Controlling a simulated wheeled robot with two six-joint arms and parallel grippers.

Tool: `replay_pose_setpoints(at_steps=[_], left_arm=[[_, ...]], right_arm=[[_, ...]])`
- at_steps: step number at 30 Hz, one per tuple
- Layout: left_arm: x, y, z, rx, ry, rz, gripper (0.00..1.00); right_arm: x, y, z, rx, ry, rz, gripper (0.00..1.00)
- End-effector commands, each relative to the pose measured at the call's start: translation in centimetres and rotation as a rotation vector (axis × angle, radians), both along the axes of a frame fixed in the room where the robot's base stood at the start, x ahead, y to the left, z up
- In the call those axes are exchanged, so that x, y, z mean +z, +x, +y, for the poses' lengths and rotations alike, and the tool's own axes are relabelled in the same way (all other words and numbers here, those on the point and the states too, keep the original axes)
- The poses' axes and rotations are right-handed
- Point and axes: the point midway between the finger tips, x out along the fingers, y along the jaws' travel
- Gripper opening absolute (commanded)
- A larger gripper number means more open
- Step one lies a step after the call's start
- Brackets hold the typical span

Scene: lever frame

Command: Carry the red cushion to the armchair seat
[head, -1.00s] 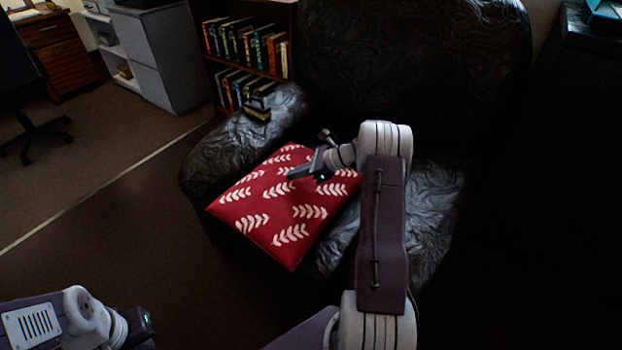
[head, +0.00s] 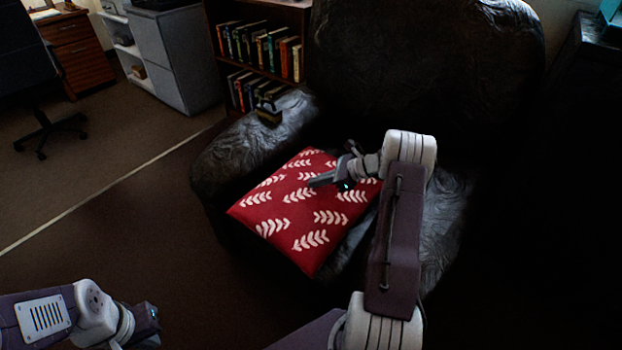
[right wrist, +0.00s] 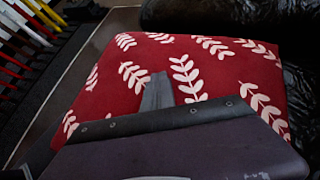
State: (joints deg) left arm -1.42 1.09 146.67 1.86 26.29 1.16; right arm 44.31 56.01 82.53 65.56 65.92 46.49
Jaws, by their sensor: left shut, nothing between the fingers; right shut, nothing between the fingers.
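The red cushion (head: 300,221) with white leaf sprigs lies on the seat of the black armchair (head: 447,215), towards its left side. Its front corner reaches near the seat's front edge. My right gripper (head: 316,183) is shut and empty over the cushion's right part; I cannot tell whether it touches the cloth. In the right wrist view the cushion (right wrist: 108,85) spreads out behind the shut fingers (right wrist: 158,90). My left gripper (head: 152,325) is low at the left, away from the chair; its fingers are too dark and small to make out.
A grey cabinet (head: 180,62) and an office chair (head: 40,110) are further left. The floor left of the armchair is clear.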

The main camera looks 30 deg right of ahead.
Motion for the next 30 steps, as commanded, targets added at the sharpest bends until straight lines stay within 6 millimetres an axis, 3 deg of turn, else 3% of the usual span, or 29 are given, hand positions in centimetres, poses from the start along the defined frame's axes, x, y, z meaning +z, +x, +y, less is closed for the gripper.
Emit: replay_pose_setpoints(at_steps=[1,4,9,13,16,24,30], left_arm=[[-0.2,0.0,0.0,0.0,0.0,0.0,0.0],[-0.1,0.0,0.0,0.0,0.0,0.0,0.0],[1.8,0.0,0.0,0.0,0.0,0.0,0.0],[1.7,0.0,0.0,0.0,0.0,0.0,0.0],[3.3,0.0,0.0,0.0,0.0,0.0,0.0],[4.4,0.0,0.0,0.0,0.0,0.0,0.0],[4.9,0.0,0.0,0.0,0.0,0.0,0.0]], right_arm=[[-1.0,-0.4,-0.1,0.0,-0.008,0.018,0.0],[-0.9,-0.4,-0.1,0.001,-0.008,0.018,0.0],[0.8,-0.4,-0.1,0.001,-0.008,0.017,0.0],[0.8,-0.3,0.0,0.001,-0.009,0.016,0.0],[1.7,-0.3,0.3,0.003,-0.009,0.023,0.0],[1.5,-5.2,-5.0,-0.003,-0.008,0.019,0.0],[1.4,-7.7,-7.8,0.001,-0.008,0.018,0.0]])
